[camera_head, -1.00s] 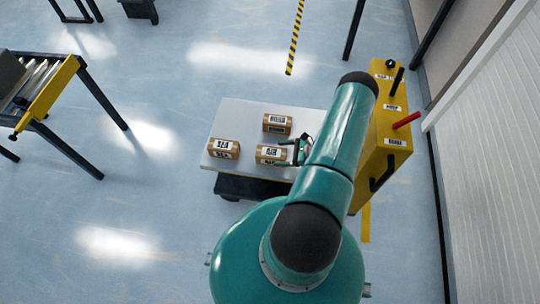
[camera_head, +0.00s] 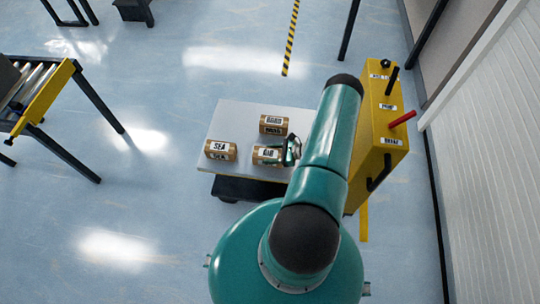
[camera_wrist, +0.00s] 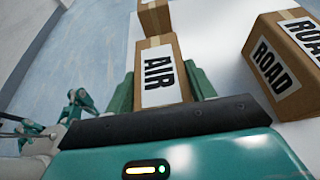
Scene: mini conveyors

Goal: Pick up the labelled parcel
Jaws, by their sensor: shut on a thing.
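Three brown cardboard parcels lie on a pale table top (camera_head: 225,118). The parcel labelled AIR (camera_head: 266,155) is at the front middle, and its label reads clearly in the wrist view (camera_wrist: 163,75). My gripper (camera_head: 289,150) is at its right end in the head view, with green fingers on both sides, shut on it. The AIR parcel still appears to be at table level. The parcel labelled ROAD (camera_head: 273,125) is behind it, and at right in the wrist view (camera_wrist: 280,65). The parcel labelled SEA (camera_head: 221,151) is to the left.
A yellow cabinet (camera_head: 380,140) with a red lever (camera_head: 402,118) stands close to the right of the table. A roller conveyor with a yellow side rail (camera_head: 42,98) is at far left. Open floor lies between. A white ribbed wall (camera_head: 490,150) is at right.

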